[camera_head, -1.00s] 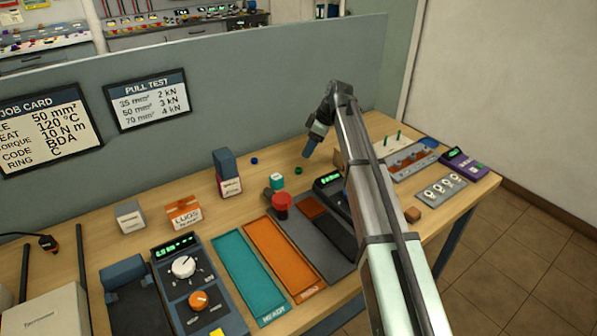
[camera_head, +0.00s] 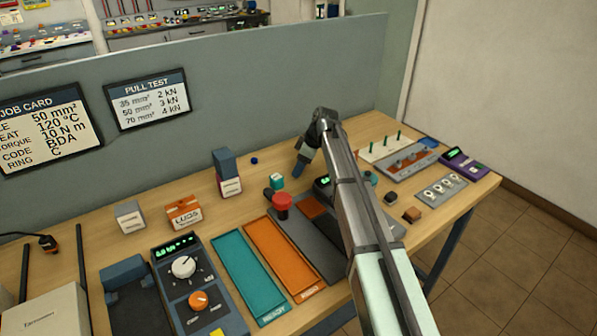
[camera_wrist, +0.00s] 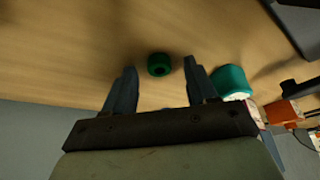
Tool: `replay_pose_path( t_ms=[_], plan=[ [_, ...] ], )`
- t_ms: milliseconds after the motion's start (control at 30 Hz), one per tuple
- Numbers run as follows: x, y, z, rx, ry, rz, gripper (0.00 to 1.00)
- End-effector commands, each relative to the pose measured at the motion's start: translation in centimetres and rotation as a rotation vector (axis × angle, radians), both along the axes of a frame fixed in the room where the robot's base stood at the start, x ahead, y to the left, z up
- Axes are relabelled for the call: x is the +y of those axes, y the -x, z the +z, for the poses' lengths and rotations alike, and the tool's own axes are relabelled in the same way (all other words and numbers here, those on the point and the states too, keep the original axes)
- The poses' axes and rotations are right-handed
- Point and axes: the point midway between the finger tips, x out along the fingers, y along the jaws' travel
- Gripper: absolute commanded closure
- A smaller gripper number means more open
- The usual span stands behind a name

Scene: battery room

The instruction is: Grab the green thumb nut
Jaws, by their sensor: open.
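The green thumb nut (camera_wrist: 158,64) is a small dark green ring with a dark hole. It lies on the wooden bench in the wrist view. My gripper (camera_wrist: 160,66) is open and empty, with its two fingers to the left and right of the nut in that view. I cannot tell how high the fingertips are above the bench. In the head view my gripper (camera_head: 299,170) points down at the bench behind the teal container, and the nut is hidden there by my fingers.
The teal container (camera_wrist: 231,82) stands close to the right finger in the wrist view; it also shows in the head view (camera_head: 277,181). A red knob (camera_head: 282,203) stands in front. A small blue nut (camera_head: 254,160) lies behind, near the stacked blue box (camera_head: 224,162).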

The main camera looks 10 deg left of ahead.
Motion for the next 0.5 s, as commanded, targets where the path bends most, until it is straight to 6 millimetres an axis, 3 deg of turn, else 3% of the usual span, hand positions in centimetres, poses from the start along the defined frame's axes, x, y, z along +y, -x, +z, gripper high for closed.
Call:
replay_pose_path(
  t_ms=[200, 500],
  plan=[
    [0.04, 0.0, -0.07, -0.001, 0.0, 0.0, 0.44],
    [0.04, 0.0, -0.06, 0.0, 0.0, 0.0, 0.73]
  ],
)
